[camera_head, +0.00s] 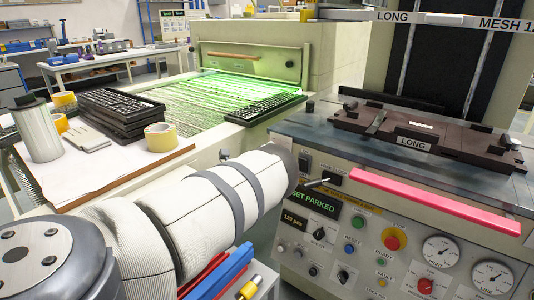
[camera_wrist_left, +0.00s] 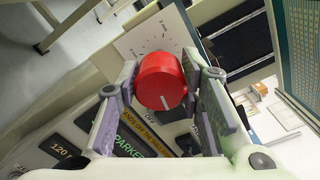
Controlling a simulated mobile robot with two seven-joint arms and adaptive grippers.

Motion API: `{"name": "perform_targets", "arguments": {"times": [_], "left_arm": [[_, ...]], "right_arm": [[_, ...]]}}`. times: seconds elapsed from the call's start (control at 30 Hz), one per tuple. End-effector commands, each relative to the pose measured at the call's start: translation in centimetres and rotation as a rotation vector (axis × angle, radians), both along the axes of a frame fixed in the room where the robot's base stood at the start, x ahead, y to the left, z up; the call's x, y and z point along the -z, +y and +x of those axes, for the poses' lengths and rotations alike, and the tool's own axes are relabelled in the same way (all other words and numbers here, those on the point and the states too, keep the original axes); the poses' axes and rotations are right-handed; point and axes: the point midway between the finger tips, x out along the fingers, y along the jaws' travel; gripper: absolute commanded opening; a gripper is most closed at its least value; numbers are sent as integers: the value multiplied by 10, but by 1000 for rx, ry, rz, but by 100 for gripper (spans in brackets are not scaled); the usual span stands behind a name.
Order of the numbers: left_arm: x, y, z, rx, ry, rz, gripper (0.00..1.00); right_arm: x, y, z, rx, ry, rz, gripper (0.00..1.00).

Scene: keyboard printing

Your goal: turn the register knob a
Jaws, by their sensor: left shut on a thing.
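A round red knob (camera_wrist_left: 163,84) with a white pointer line sits before a pale plate with a printed scale (camera_wrist_left: 150,38) in the left wrist view. My left gripper (camera_wrist_left: 160,72) is shut on the red knob, one finger on each side of it. The pointer line aims toward the lower part of that view. In the head view, my left arm reaches to the left end of the machine's control panel (camera_head: 310,225); its gripper and the held knob are hidden there. My right gripper is not in view.
The panel carries a display reading "SET PARKED" (camera_head: 316,200), several buttons, gauges (camera_head: 440,252) and a pink bar (camera_head: 435,202). A dark plate labelled "LONG" (camera_head: 430,135) lies on top. A paper-covered table (camera_head: 85,185) with stacked black keyboard frames (camera_head: 118,110) stands left.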

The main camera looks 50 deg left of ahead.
Motion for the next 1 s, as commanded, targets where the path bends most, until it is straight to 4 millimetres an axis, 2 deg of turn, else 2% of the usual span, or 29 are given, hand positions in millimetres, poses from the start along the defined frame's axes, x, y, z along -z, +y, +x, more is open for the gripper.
{"name": "perform_targets", "arguments": {"times": [0.23,0.27,0.33,0.37,0.6,0.7,0.77,1.0], "left_arm": [[0,1,-1,-3,-1,0,6],[0,1,-1,-3,-1,0,36],[0,1,-1,-3,-1,0,52],[-1,1,-1,-3,-1,0,55],[0,0,0,-1,-1,-1,55],[0,-1,-7,-3,1,-1,55],[1,-4,-17,-4,3,-2,55],[0,-23,-79,-6,3,-1,55]], "right_arm": [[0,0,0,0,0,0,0],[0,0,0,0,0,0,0],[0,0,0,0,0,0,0],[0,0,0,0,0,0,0],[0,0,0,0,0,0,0],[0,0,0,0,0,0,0],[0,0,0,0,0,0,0],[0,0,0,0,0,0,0]]}}
